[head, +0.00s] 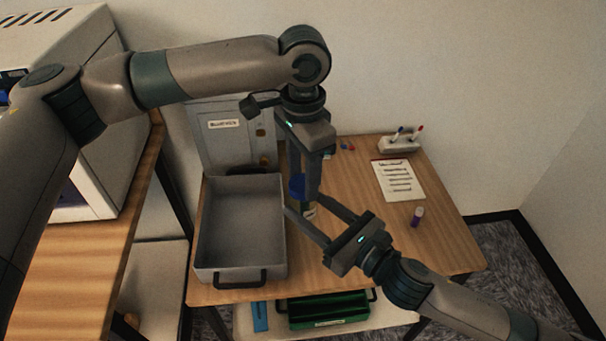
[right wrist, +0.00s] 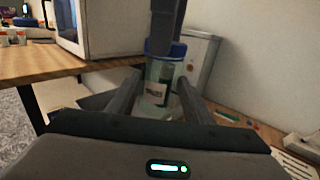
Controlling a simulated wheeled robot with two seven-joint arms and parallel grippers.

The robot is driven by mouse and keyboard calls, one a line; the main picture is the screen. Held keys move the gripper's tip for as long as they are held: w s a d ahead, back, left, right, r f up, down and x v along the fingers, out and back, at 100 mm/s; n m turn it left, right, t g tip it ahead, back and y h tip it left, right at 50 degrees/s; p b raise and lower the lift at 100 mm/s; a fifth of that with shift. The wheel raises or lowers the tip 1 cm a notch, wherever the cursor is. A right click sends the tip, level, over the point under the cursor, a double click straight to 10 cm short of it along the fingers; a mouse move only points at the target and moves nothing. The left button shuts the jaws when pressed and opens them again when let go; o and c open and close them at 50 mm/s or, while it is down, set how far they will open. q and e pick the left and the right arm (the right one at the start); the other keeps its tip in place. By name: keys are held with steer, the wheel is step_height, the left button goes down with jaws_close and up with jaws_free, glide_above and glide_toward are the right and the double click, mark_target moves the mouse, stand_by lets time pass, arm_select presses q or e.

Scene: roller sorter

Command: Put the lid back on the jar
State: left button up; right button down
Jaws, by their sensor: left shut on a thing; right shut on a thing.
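The blue lid (head: 297,187) is between the fingers of my left gripper (head: 304,190), which points straight down and is shut on it. The jar (head: 309,210) is directly below, upright, see-through with a pale label; much of it is hidden by fingers. My right gripper (head: 308,207) reaches in from the lower right and is shut on the jar. In the right wrist view the lid (right wrist: 176,50) is at the top of the jar (right wrist: 156,88), with a left finger just above. I cannot tell whether the lid is seated or only resting there.
A grey open bin (head: 282,240) stands left of the jar on the wooden table (head: 350,255). A grey cabinet (head: 215,145) is behind it. A paper sheet (head: 398,180), a purple-capped tube (head: 417,216) and a pen holder (head: 399,145) are at the right.

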arm_select(q)
steer(key=o, duration=1.2)
steer(key=shift+o, duration=0.2)
steer(key=shift+r, duration=0.1)
step_height(320, 180, up, 12)
steer(key=shift+w, duration=0.15)
